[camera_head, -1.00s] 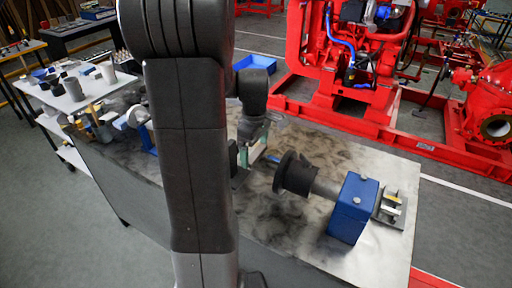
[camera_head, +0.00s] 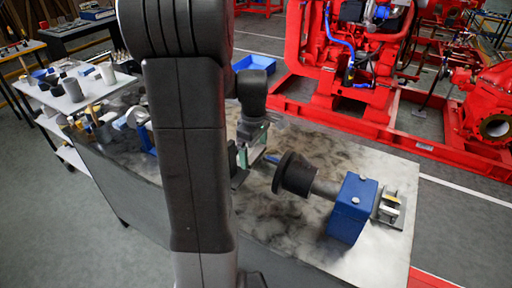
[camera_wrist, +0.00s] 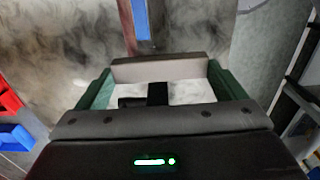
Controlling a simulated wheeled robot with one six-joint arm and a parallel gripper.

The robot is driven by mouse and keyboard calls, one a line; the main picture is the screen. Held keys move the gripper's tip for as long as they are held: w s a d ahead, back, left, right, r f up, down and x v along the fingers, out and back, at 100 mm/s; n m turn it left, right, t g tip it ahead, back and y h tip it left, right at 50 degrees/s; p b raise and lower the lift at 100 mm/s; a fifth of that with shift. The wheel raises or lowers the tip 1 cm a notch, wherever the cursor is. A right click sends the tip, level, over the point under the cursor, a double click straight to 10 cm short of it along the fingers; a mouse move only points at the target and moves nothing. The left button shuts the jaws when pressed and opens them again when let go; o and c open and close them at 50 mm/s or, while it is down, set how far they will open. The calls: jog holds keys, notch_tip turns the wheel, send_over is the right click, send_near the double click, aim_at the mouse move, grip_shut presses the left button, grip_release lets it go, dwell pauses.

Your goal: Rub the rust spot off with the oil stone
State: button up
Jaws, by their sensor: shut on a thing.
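My gripper (camera_wrist: 158,88) is shut on a grey bar (camera_wrist: 158,69), which looks like the oil stone. The bar spans between the green fingers in the wrist view. That assembly has a dark round coupling (camera_head: 295,174), a grey shaft (camera_head: 327,188) and a blue block (camera_head: 351,207). I cannot make out a distinct rust spot; the bench has dark smudges. My arm hides the middle of the bench.
A narrow blue object lies on the bench beyond my gripper; it also shows in the wrist view (camera_wrist: 142,20). Tools and small parts (camera_head: 95,122) crowd the bench's left end. A white shelf (camera_head: 75,98) with cups stands further left. A red pumpset frame (camera_head: 335,110) stands behind the bench.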

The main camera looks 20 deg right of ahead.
jog(key=shift+w+d+r+p, duration=0.1)
jog(key=shift+w+d+p, duration=0.35)
jog(key=shift+w+d, duration=0.4)
jog(key=shift+s+a+b, duration=0.3)
jog(key=shift+s+a, duration=0.5)
jog(key=shift+a, duration=0.05)
jog(key=shift+w+d+f, duration=0.2)
jog(key=shift+w+d, duration=0.55)
jog(key=shift+d, duration=0.1)
jog(key=shift+s+a, duration=0.8)
jog(key=shift+a, duration=0.1)
jog(key=shift+w+d+r+p, duration=0.2)
jog(key=shift+w+d+p, duration=0.3)
jog(key=shift+w+d, duration=0.4)
jog(key=shift+s+a+f+b, duration=0.1)
jog(key=shift+s+a+b, duration=0.2)
jog(key=shift+s+a, duration=0.6)
